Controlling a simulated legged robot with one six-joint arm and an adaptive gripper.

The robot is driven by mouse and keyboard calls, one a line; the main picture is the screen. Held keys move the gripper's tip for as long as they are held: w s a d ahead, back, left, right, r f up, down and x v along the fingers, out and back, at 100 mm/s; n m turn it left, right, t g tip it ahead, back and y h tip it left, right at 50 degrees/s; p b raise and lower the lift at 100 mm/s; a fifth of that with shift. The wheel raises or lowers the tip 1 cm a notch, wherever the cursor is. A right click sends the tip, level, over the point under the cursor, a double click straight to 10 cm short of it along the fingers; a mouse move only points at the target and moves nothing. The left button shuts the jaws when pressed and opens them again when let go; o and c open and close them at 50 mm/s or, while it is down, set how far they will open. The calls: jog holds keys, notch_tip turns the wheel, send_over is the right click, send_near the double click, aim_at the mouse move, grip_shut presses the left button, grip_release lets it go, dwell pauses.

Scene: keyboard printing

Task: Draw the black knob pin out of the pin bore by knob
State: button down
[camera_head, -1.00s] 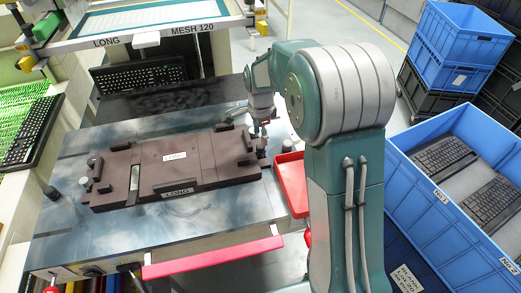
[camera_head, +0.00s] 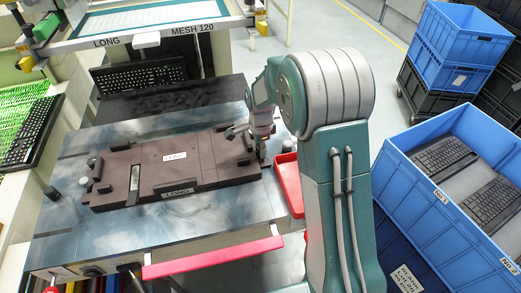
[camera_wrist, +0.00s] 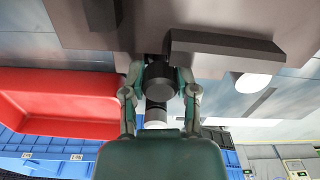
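The black knob (camera_wrist: 160,76) of the pin shows in the wrist view, between the two fingers of my gripper (camera_wrist: 160,84). One fingertip is on each side of the knob, very close to it. I cannot tell whether both pads press on it. The pin bore is hidden under the knob. In the head view my gripper (camera_head: 262,153) points down at the right end of the brown fixture (camera_head: 215,160), and the knob is too small and covered to make out.
A red tray (camera_head: 289,183) lies just right of my gripper; the wrist view shows it at left (camera_wrist: 70,103). A dark raised block (camera_wrist: 225,52) stands close beside the knob. A blue crate (camera_head: 450,240) with keyboards stands at right. The front of the metal table (camera_head: 100,240) is clear.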

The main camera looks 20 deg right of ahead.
jog(key=c, duration=1.3)
grip_release()
grip_shut()
jog(key=shift+r, duration=2)
jog(key=shift+r, duration=2.05)
jog(key=shift+d, duration=0.1)
